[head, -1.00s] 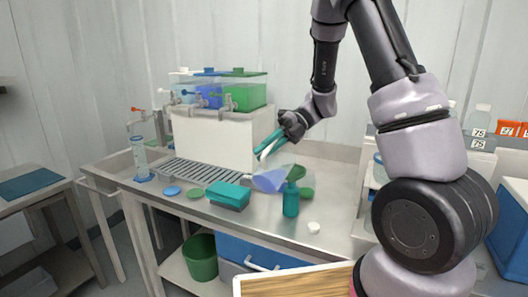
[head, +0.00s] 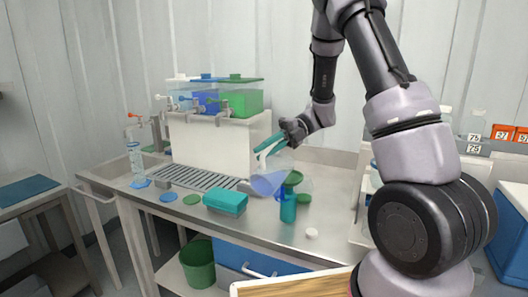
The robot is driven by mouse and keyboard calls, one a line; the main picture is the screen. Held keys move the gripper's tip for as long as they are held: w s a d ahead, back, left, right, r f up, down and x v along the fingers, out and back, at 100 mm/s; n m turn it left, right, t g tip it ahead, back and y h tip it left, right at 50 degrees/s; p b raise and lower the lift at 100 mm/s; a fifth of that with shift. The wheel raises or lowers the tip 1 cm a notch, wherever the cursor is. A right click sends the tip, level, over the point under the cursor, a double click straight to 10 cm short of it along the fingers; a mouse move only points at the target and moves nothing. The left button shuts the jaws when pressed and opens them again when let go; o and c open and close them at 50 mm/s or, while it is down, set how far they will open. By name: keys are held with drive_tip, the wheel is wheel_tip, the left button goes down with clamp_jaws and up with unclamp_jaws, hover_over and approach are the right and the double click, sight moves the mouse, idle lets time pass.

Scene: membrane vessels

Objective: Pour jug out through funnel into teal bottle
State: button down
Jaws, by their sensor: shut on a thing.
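The clear jug (head: 267,183) with blue liquid in it is off the counter, left of the bottle and looking tilted. My gripper (head: 264,149), with teal fingers, is shut on the jug near its pale handle, above and left of the bottle. The green funnel (head: 293,178) sits on top of the teal bottle (head: 288,210), which stands upright on the counter. The jug's rim is close to the funnel; I cannot tell whether they touch or whether liquid is flowing. The bottle's inside cannot be seen.
A teal sponge-like block (head: 226,202) lies left of the bottle, a white cap (head: 312,233) to its right. A green disc (head: 306,199) is behind it. A white stand (head: 215,140) with tapped tanks is at the back.

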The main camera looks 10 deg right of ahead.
drive_tip(key=shift+w+d+r+m+g+y, duration=0.15)
drive_tip(key=shift+w+d+r+g+y, duration=0.15)
drive_tip(key=shift+w+d, duration=0.3)
drive_tip(key=shift+w+d+r+m+g+y, duration=0.15)
drive_tip(key=shift+w+d+r+g+y, duration=0.05)
drive_tip(key=shift+w+d+r+y, duration=0.3)
drive_tip(key=shift+w, duration=0.1)
drive_tip(key=shift+w, duration=0.1)
drive_tip(key=shift+w+d+r+m+g+y, duration=0.4)
drive_tip(key=shift+w+d+r+y, duration=0.1)
drive_tip(key=shift+w+d+y, duration=0.2)
idle(0.4)
drive_tip(key=shift+w+d+r+m+g+y, duration=0.4)
drive_tip(key=shift+w+d+y, duration=0.25)
drive_tip(key=shift+w+y, duration=0.2)
